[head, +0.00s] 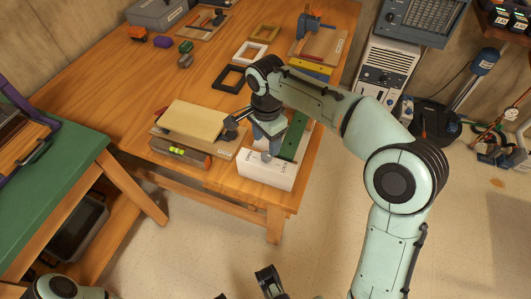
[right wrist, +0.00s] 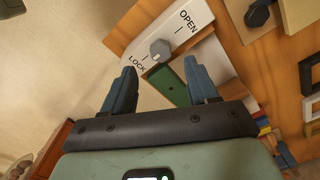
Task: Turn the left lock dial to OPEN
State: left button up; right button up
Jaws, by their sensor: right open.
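A white dial panel (head: 258,178) stands at the table's front right corner. The panel (right wrist: 196,14) carries the words OPEN and LOCK in the right wrist view. Its grey faceted dial (right wrist: 160,50) sits between the two words; I cannot make out which mark it points to. My right gripper (right wrist: 160,66) is open and empty. Its blue-grey fingers are spread either side of the dial in that picture; contact cannot be told. In the head view the right gripper (head: 268,143) hangs over the panel. A dark part at the bottom edge may be my left gripper (head: 268,282), its jaws unclear.
Left of the panel is a wooden block fixture (head: 195,118) with a black handle. A green strip (head: 293,138) lies behind the panel. The table's left middle is clear.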

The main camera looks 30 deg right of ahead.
aim_at(266, 155)
notch_tip(266, 155, down, 6)
jog(key=shift+b, duration=0.55)
jog(key=c, duration=1)
